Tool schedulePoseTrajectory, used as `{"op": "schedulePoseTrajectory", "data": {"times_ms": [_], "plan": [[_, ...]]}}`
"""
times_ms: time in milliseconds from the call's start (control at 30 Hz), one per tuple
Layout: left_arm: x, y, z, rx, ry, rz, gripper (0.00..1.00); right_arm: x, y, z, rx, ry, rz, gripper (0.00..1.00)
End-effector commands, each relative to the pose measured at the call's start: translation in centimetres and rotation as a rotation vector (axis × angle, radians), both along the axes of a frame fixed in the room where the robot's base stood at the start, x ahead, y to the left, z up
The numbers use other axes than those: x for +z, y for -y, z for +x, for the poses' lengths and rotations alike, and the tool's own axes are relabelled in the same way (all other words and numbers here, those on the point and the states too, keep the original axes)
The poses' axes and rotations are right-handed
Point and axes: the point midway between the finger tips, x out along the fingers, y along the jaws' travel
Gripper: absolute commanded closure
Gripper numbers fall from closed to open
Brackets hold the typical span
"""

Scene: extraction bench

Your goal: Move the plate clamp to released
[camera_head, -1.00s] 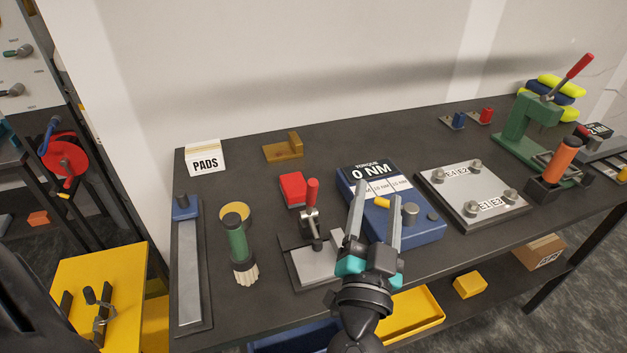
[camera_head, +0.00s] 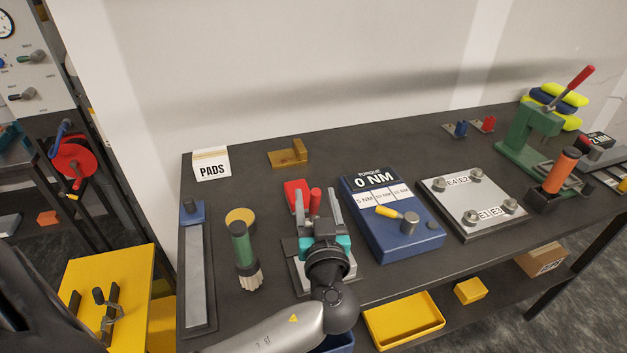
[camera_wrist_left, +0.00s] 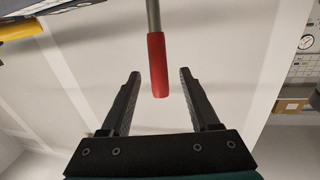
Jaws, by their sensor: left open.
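The plate clamp has a red upright handle (camera_head: 315,202) and stands on a metal plate (camera_head: 293,250) near the bench's front left; my arm hides most of its mechanism. My left gripper (camera_head: 316,210) is open at the handle. In the left wrist view, the red handle grip (camera_wrist_left: 157,65) lies between the two spread fingers of my left gripper (camera_wrist_left: 160,85), with visible gaps on both sides. My right gripper is not in view.
The red block (camera_head: 293,190) stands just behind the clamp. A yellow bin (camera_head: 405,325) is on the shelf below.

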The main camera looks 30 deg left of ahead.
Motion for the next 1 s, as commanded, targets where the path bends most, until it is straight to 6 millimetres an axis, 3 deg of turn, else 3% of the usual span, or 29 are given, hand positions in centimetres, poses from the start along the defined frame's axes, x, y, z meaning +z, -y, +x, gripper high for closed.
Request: {"op": "schedulePoseTrajectory", "data": {"times_ms": [100, 300, 667, 1000], "plan": [[0.2, -1.4, 1.6, 0.001, 0.001, 0.003, 0.38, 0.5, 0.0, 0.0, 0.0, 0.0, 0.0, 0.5], [0.1, -2.4, 3.0, 0.0, 0.001, 0.001, 0.38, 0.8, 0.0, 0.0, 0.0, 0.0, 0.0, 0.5], [-0.1, -2.6, 3.2, 0.0, -0.001, -0.001, 0.39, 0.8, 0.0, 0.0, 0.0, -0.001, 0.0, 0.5], [0.0, -2.5, 3.2, -0.001, -0.001, -0.001, 0.77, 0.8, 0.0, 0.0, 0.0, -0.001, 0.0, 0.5]]}}
